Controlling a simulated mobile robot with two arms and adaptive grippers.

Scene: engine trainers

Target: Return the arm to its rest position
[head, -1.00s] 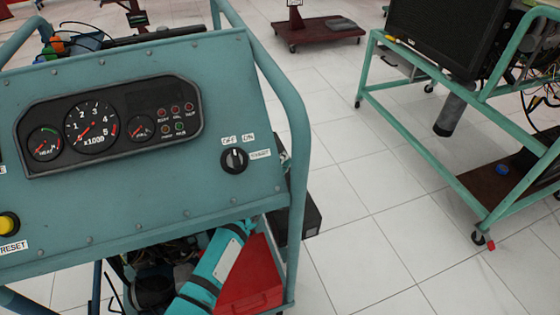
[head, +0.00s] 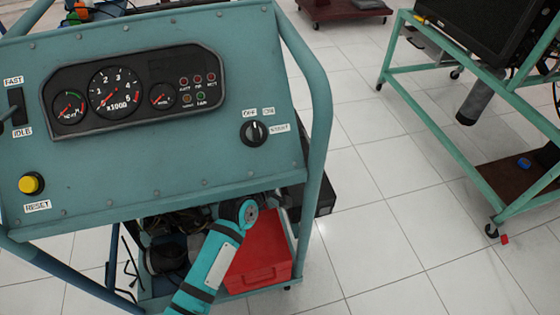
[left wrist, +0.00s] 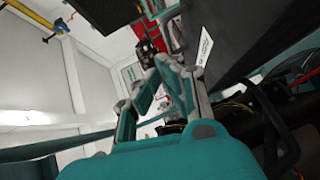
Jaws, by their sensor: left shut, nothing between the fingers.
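The blue-green engine trainer panel (head: 150,185) fills the left and middle of the head view, with round gauges, a black key switch (head: 254,132) marked OFF, ON and START, and a yellow RESET button (head: 31,183). One of my teal arm links (head: 213,262) rises from the bottom edge to a joint below the panel's lower edge. Its hand does not show there. In the left wrist view my left gripper (left wrist: 160,72) is shut with nothing between its fingers, near a dark panel with a white label. My right gripper is in neither view.
A red box (head: 262,262) sits low in the trainer frame, behind my arm link. The trainer's tubular side rail (head: 319,130) stands to its right. Another green-framed stand (head: 450,150) with a dark screen is at right. White floor (head: 380,220) lies clear between them.

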